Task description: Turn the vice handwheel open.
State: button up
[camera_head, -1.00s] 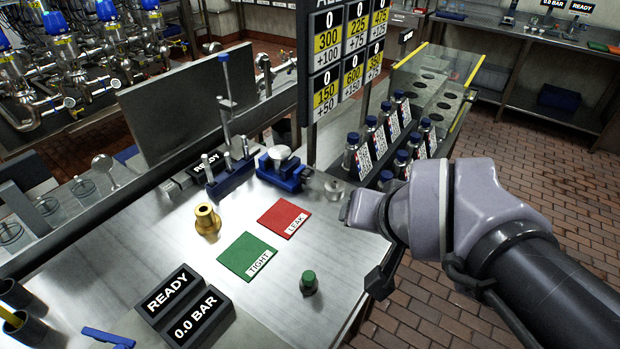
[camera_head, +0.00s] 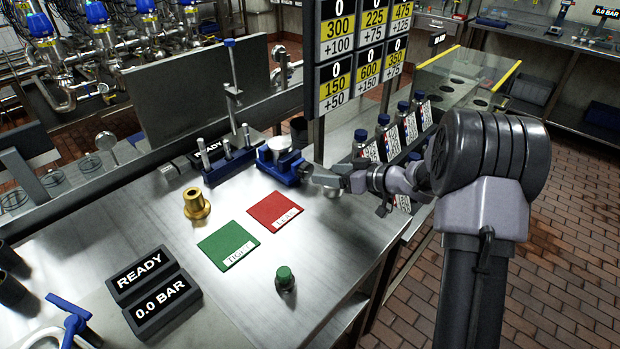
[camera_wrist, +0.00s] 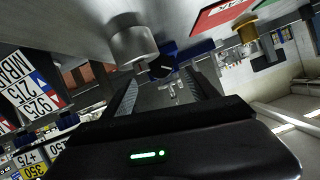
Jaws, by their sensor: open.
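The blue vice (camera_head: 278,168) stands at the back right of the steel bench, with a round silver part (camera_head: 284,157) on top. My gripper (camera_head: 314,175) is at the right end of the vice, where the handwheel is mostly hidden in the head view. In the wrist view the gripper (camera_wrist: 166,82) is open. A dark, roundish part with a blue rim, apparently the handwheel (camera_wrist: 163,66), shows just beyond and between the fingertips. I cannot tell whether they touch it. Nothing is seen held.
A silver cylinder (camera_wrist: 132,42) is close beside one finger. The red LEAK mat (camera_head: 275,211), green TIGHT mat (camera_head: 229,246), brass fitting (camera_head: 196,204) and green-topped piece (camera_head: 285,279) are on the bench. Labelled bottles (camera_head: 384,125) stand behind my arm. The front bench is mostly clear.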

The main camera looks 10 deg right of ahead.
aim_at(309, 171)
jog(key=b+x, duration=0.2)
jog(key=x, duration=0.4)
jog(key=shift+w+a+f, duration=0.15)
jog(key=shift+f, duration=0.05)
jog(key=shift+w+a, duration=0.3)
jog(key=shift+w, duration=0.1)
jog(key=shift+c, duration=0.2)
jog(key=c, duration=1.3)
